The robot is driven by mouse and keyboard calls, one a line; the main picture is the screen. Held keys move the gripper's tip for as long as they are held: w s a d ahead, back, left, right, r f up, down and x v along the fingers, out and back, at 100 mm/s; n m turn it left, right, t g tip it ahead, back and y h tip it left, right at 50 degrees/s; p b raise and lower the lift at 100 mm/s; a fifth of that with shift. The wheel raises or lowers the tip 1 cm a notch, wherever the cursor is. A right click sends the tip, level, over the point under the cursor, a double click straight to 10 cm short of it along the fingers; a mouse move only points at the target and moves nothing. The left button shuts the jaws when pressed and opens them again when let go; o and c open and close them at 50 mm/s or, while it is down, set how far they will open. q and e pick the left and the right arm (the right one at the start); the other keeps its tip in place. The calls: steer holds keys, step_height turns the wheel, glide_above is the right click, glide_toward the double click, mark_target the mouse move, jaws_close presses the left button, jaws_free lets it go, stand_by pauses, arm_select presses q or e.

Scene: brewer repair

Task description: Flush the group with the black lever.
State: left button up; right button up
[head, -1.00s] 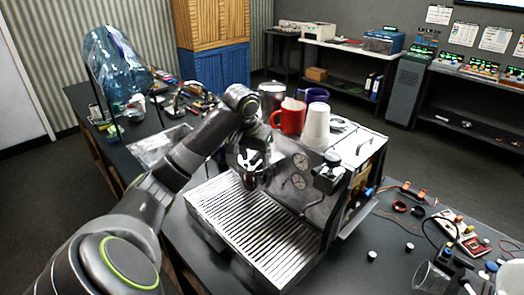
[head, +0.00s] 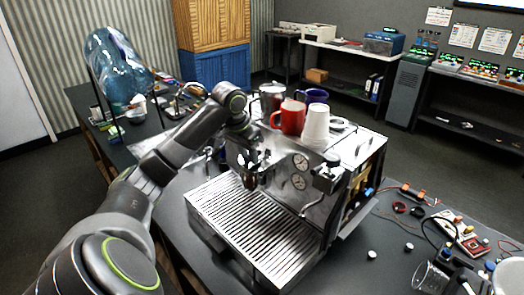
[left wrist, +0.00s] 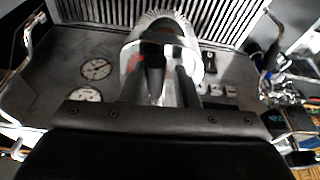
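The espresso machine (head: 345,205) stands on the dark bench, its ribbed drip tray (head: 255,225) facing me and two round gauges (head: 299,170) on its front. My left gripper (head: 250,168) is at the left of the machine's front, by the group, and partly hides it. In the left wrist view, the machine appears upside down, with the gauges (left wrist: 90,80) at left and the shiny round group (left wrist: 165,30) ahead. The two fingers of my left gripper (left wrist: 160,80) look apart, with a dark piece, perhaps the black lever (left wrist: 155,75), between them. Contact cannot be told. My right gripper is out of view.
A red mug (head: 290,117), a stack of white cups (head: 316,125) and a purple cup (head: 313,95) stand on the machine. Small parts, wires and a clear beaker (head: 430,277) lie on the bench at right.

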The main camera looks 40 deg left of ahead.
arm_select(q)
steer(key=shift+w+a+m+h, duration=0.15)
steer(key=shift+a+m+h, duration=0.15)
steer(key=shift+a+m, duration=0.7)
steer(key=shift+w+a+m+h, duration=0.15)
steer(key=shift+a+m+h, duration=0.15)
steer(key=shift+a+m, duration=0.65)
steer(key=shift+d+m, duration=0.25)
steer(key=shift+d, duration=0.15)
stand_by(1.0)
steer(key=shift+s+d+n+y, duration=0.15)
steer(key=shift+d+n+y, duration=0.1)
steer(key=shift+d+n, duration=0.55)
steer(key=shift+s+d+n+y, duration=0.2)
steer(key=shift+d+n, duration=0.3)
steer(key=shift+n, duration=0.5)
steer(key=shift+w+d+n+y, duration=0.1)
steer(key=shift+d+n+y, duration=0.25)
steer(key=shift+d+n, duration=0.5)
steer(key=shift+w+d+n+y, duration=0.1)
steer(key=shift+d+n+y, duration=0.35)
steer(key=shift+n, duration=0.7)
steer(key=o, duration=0.4)
steer(key=shift+h, duration=0.25)
steer(key=shift+s, duration=0.1)
